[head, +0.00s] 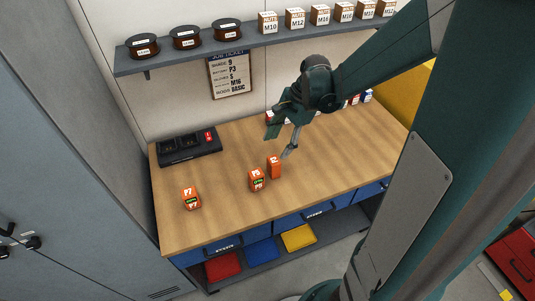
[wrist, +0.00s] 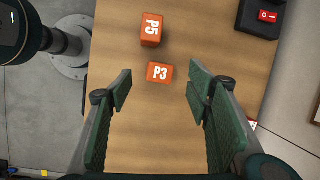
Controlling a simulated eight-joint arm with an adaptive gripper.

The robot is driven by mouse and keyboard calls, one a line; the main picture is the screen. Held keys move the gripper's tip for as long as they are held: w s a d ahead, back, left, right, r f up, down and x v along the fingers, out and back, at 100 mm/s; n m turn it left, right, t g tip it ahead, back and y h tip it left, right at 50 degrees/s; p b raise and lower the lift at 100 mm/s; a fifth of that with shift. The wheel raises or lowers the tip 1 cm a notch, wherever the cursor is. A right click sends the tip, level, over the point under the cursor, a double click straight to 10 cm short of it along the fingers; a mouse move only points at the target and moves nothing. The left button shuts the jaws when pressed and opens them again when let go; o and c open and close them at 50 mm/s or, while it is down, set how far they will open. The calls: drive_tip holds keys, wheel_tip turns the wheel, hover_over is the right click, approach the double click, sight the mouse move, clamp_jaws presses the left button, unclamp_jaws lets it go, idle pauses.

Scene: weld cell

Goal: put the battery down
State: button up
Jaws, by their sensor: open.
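An orange battery marked P3 (head: 274,167) stands upright on the wooden workbench (head: 330,160). In the wrist view the P3 battery (wrist: 159,72) lies just beyond my fingertips, centred on the gap between them. My gripper (head: 280,143) is open and empty, above the bench near the P3 battery; in the wrist view both fingers (wrist: 159,90) are wide apart and clear of it. A second orange battery, P5 (head: 257,180), stands close to the left of P3, and it also shows in the wrist view (wrist: 151,30).
Another orange battery, P7 (head: 191,198), stands farther left. A black charger (head: 189,146) with a red switch sits at the back left. A job ticket (head: 230,75) listing battery P3 hangs on the wall, below a shelf (head: 200,52) of spools and boxes. The bench front is clear.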

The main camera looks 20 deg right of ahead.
sight(274, 160)
drive_tip(key=shift+w+d+f+m+g+y, duration=0.15)
drive_tip(key=shift+w+d+f+m, duration=0.15)
drive_tip(key=shift+f, duration=0.25)
drive_tip(key=shift+w+d+f+m+g+y, duration=0.1)
drive_tip(key=shift+d+f+m, duration=0.2)
drive_tip(key=shift+f, duration=0.3)
drive_tip(key=shift+w+d+f+m+g+y, duration=0.2)
drive_tip(key=shift+f+m, duration=0.2)
drive_tip(key=shift+f, duration=0.15)
drive_tip(key=shift+x, duration=1.3)
drive_tip(key=shift+p+x, duration=0.35)
drive_tip(key=shift+x, duration=2.25)
drive_tip(key=shift+d, duration=0.1)
drive_tip(key=shift+c, duration=0.2)
drive_tip(key=c, duration=1.2)
drive_tip(key=shift+r, duration=0.1)
